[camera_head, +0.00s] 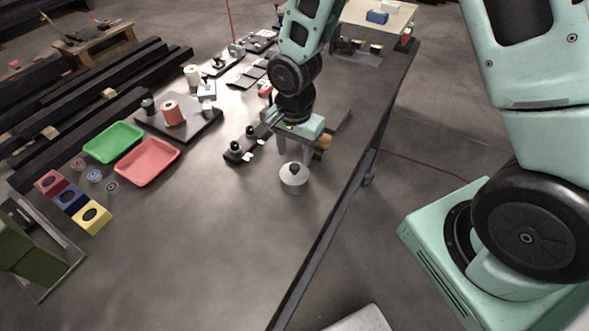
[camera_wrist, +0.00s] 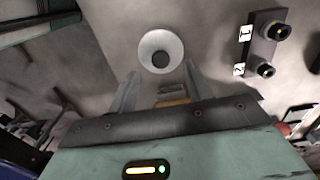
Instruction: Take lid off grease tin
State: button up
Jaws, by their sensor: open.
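The grease tin (camera_head: 294,181) is a small round grey tin on the table, with a dark knob on its lid (camera_head: 294,169). It stands upright with the lid on it. In the wrist view the tin (camera_wrist: 150,47) shows as a pale round shape with the dark knob (camera_wrist: 160,59) near its middle. My gripper (camera_head: 294,158) is open just behind the tin in the head view. In the wrist view its two fingers (camera_wrist: 160,72) point toward the tin, one on each side of the knob's line. I cannot tell whether either finger touches the tin.
A black block with knobs and white labels (camera_head: 239,147) lies left of my gripper; it also shows in the wrist view (camera_wrist: 262,42). A green tray (camera_head: 113,142) and a red tray (camera_head: 147,162) lie further left. The table in front of the tin is clear; its edge runs to the right.

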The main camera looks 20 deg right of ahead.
aim_at(295, 166)
jog(key=shift+f+p, duration=0.85)
jog(key=shift+f, duration=1.4)
jog(key=c, duration=1.1)
